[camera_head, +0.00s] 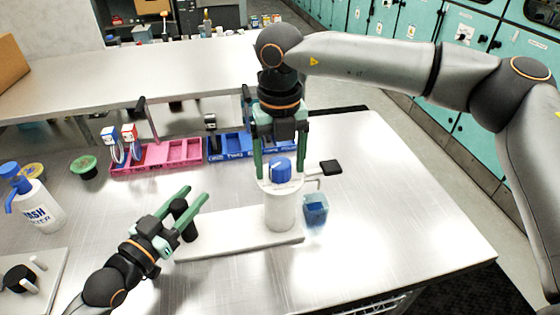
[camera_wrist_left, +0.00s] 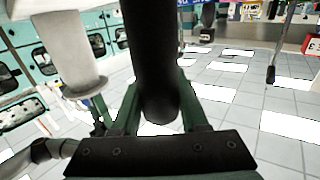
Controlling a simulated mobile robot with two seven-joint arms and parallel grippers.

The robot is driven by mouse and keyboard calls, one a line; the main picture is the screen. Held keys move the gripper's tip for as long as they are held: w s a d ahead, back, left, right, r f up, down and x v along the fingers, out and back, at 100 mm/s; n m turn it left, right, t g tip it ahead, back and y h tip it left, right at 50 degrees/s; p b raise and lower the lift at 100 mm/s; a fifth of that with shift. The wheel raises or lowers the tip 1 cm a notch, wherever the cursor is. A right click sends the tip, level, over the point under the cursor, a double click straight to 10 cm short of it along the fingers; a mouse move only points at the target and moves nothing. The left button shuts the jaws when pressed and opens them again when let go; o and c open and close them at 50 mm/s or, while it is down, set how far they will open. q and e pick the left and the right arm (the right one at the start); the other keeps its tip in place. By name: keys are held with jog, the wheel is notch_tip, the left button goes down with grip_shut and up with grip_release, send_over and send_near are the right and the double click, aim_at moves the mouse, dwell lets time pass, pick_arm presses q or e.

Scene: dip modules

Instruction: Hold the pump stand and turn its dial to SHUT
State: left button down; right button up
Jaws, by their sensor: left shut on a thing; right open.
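The pump stand has a white base plate (camera_head: 235,240), a white upright cylinder (camera_head: 281,212) with a blue dial (camera_head: 280,168) on top, and a black handle post (camera_head: 184,222) at its left end. My left gripper (camera_head: 197,193) is shut on the handle post, which also shows between its fingers in the left wrist view (camera_wrist_left: 158,70). My right gripper (camera_head: 280,174) points down over the cylinder, open, with one finger on each side of the dial. I cannot tell whether the fingers touch it. The dial's setting is too small to read.
A spout and black lever (camera_head: 330,167) stick out right of the cylinder, above a blue cup (camera_head: 315,211). Pink trays (camera_head: 160,156) and blue trays (camera_head: 232,146) lie behind. A wash bottle (camera_head: 38,205) stands at left. The table's front right is clear.

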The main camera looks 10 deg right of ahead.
aim_at(280, 163)
notch_tip(280, 163, up, 12)
dwell(0.5)
pick_arm(q)
jog(key=shift+c, duration=1.7)
grip_release()
notch_tip(280, 163, up, 8)
jog(key=p, duration=0.4)
jog(key=shift+f, duration=0.25)
pick_arm(e)
notch_tip(280, 163, up, 4)
jog(key=shift+f, duration=0.1)
